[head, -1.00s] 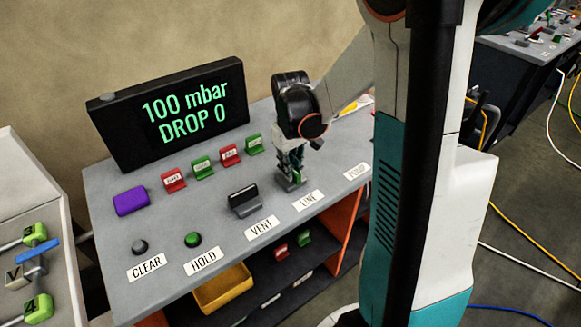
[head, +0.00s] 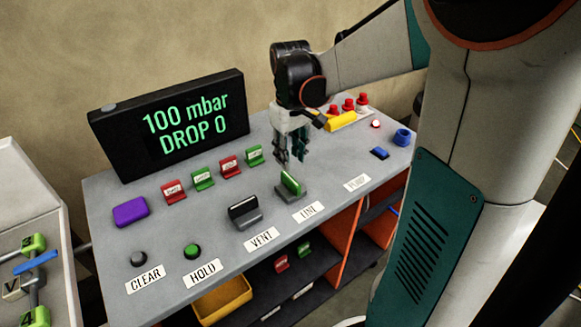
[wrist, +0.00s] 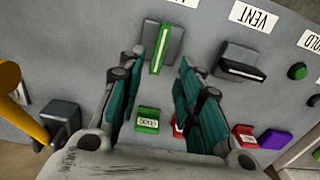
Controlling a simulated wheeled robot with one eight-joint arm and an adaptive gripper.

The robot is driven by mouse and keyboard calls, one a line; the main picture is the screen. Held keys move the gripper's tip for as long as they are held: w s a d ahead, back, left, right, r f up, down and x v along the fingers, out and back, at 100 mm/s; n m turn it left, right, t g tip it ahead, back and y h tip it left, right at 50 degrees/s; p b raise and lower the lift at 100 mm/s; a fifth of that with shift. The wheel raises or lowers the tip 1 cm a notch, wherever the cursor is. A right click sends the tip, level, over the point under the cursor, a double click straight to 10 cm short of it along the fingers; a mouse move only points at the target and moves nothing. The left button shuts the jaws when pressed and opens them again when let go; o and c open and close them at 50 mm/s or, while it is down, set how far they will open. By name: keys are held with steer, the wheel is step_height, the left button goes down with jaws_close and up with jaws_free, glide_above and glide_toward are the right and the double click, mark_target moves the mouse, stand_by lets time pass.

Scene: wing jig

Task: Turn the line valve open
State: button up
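The line valve (head: 290,186) stands on the grey bench top behind the LINE label (head: 308,212). It has a grey base and a flat green handle. In the wrist view the green handle (wrist: 159,50) lies crosswise to the dark handle of the vent valve (wrist: 241,66). My gripper (head: 292,157) is above and slightly behind the line valve, apart from it. In the wrist view my gripper (wrist: 163,66) is open, with a clear gap between its fingers and nothing held.
A black display (head: 172,124) reads "100 mbar DROP 0". The vent valve (head: 245,211) stands left of the line valve. Red and green tagged clips (head: 203,178) stand in a row behind.

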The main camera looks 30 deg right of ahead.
steer(key=shift+r, duration=1.35)
steer(key=a+r+t, duration=0.4)
steer(key=a+r, duration=0.2)
steer(key=a, duration=0.5)
steer(key=s+a+f+t, duration=0.1)
steer(key=s, duration=0.5)
steer(key=s+a+f+t, duration=0.2)
steer(key=s, duration=0.5)
steer(key=shift+a+m, duration=0.25)
steer(key=shift+m, duration=0.05)
